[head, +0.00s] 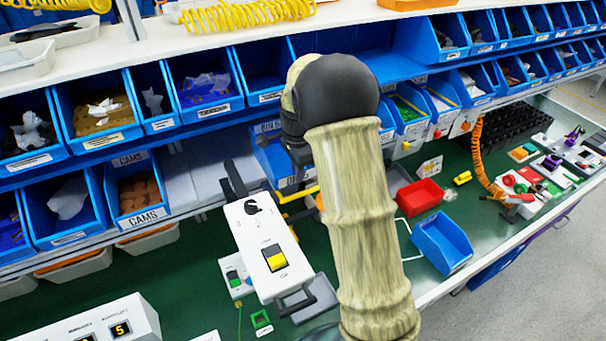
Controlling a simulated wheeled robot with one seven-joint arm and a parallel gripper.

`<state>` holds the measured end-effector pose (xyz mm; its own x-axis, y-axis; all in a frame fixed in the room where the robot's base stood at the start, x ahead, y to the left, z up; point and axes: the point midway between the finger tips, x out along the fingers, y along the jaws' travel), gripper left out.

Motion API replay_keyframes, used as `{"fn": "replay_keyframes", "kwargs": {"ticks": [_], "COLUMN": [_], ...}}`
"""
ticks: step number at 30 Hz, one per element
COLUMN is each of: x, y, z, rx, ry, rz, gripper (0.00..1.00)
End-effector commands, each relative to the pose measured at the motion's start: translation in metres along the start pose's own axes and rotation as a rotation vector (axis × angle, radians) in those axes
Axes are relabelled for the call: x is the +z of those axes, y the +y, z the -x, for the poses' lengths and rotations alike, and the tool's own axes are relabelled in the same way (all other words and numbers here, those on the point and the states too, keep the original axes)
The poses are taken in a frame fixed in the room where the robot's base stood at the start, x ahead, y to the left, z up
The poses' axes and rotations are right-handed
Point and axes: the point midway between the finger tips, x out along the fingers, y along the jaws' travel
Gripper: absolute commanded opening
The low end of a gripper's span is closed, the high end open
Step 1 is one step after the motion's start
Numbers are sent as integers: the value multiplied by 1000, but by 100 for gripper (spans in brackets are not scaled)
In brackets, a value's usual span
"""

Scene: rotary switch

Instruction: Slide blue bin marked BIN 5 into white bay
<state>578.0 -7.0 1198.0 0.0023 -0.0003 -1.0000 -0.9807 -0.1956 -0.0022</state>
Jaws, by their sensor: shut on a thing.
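The blue bin marked BIN 5 (272,157) is in the lower row, left of my arm. Part of its label shows at its upper edge, and my arm hides its right side. My gripper (299,158) shows only as a dark part at this bin, shut on it; its fingertips are mostly hidden behind my arm. A pale, white-grey open bay (205,178) lies to the left of the bin, between it and the blue bin labelled CAMS (140,195).
A white switch box (262,240) with a dark rotary knob and yellow rocker stands in front of the bay. A red tray (419,196) and an empty blue bin (441,243) lie on the green bench to the right.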

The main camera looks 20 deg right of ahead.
Motion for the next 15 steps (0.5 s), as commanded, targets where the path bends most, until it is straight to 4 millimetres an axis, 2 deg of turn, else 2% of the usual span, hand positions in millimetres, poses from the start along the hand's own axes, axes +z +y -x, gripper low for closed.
{"fn": "replay_keyframes", "kwargs": {"ticks": [15], "x": [0], "y": [-48], "z": [-6], "rx": [0], "ry": [-1], "rz": [0], "gripper": [0]}}
